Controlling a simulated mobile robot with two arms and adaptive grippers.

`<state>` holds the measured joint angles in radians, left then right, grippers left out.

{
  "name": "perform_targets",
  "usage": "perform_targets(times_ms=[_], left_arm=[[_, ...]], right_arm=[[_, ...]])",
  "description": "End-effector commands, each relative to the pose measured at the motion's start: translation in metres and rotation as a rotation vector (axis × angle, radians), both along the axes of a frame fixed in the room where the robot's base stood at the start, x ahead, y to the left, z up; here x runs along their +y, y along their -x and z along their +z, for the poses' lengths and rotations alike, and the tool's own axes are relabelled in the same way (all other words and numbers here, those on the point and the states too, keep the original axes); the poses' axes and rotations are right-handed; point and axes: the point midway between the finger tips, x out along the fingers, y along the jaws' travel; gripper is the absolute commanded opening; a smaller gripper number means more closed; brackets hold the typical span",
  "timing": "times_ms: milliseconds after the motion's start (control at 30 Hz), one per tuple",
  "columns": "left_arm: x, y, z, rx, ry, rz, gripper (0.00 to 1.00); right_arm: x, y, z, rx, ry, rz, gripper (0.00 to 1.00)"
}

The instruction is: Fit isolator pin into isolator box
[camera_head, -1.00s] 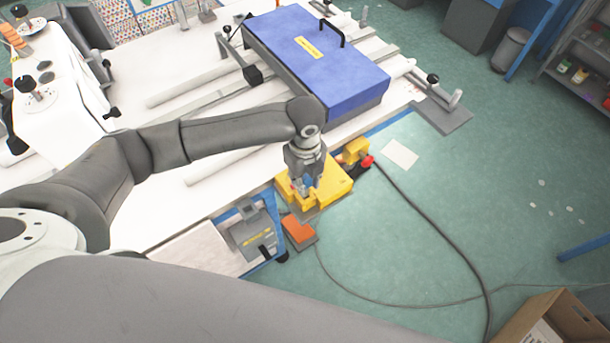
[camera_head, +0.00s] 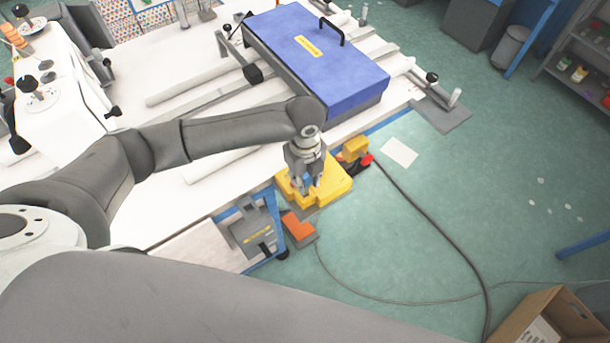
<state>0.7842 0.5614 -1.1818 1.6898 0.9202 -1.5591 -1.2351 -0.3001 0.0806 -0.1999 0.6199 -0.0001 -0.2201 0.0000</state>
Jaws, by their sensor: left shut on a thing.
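The yellow isolator box (camera_head: 334,190) sits by the blue-edged front of the white table. My left gripper (camera_head: 308,188) points down over the box's left part, its fingertips at or just above the top. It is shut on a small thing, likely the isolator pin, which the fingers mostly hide. A bit of blue shows by the fingers. I cannot tell whether the pin touches the box or is inside it. My right gripper is not in view.
A yellow block with a red-ended black cable (camera_head: 366,160) is right behind the box. A grey box (camera_head: 254,236) and an orange-topped piece (camera_head: 298,224) are in front. A large blue case (camera_head: 318,62) lies on the table behind. Open green floor is at right.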

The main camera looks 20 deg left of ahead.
Motion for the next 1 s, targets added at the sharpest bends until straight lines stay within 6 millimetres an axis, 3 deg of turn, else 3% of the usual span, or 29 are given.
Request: perform_targets(times_ms=[1000], left_arm=[[0.0002, -0.0002, 0.0001, 0.000, 0.000, 0.000, 0.00]], right_arm=[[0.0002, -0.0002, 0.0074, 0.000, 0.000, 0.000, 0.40]])
